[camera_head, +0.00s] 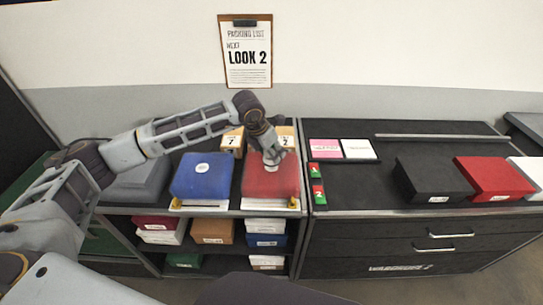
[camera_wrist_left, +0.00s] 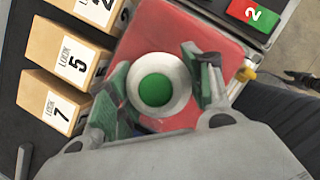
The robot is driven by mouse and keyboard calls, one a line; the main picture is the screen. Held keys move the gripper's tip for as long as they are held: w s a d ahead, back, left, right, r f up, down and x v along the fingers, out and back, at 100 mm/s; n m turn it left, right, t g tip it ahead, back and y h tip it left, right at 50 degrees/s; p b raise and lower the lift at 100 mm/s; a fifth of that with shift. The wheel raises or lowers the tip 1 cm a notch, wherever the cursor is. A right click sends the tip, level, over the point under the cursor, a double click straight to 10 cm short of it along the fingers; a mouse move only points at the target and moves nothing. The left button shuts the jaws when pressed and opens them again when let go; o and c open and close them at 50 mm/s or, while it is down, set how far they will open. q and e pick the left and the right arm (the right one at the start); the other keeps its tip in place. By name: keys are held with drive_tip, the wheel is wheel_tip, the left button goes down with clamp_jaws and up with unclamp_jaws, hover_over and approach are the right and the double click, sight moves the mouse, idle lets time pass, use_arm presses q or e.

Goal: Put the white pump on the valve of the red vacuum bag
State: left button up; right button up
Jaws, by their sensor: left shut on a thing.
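The red vacuum bag (camera_head: 270,183) lies on the counter to the right of a blue one; it also fills the middle of the left wrist view (camera_wrist_left: 218,45). My left gripper (camera_head: 272,158) is over the far part of the red bag, pointing down. It is shut on the white pump (camera_head: 274,157), which shows in the left wrist view as a white round body (camera_wrist_left: 176,68) with a green top between the fingers. The red bag's valve is hidden under the pump and gripper. I cannot tell whether the pump touches it. My right gripper is not in view.
The blue bag (camera_head: 202,178) has a white valve on top (camera_head: 201,168). Numbered tan boxes (camera_head: 233,141) stand behind the bags. Red-green number tags (camera_head: 318,193) sit right of the red bag. Black (camera_head: 433,180) and red (camera_head: 494,178) packs lie farther right.

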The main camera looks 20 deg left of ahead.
use_arm(q)
drive_tip(key=shift+f, duration=1.05)
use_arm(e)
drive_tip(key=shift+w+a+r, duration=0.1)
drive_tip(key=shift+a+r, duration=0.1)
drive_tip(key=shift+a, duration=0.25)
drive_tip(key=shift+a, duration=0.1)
use_arm(q)
drive_tip(key=shift+f, duration=0.2)
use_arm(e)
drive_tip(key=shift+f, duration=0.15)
use_arm(q)
drive_tip(key=o, duration=1.3)
drive_tip(key=shift+c, duration=0.2)
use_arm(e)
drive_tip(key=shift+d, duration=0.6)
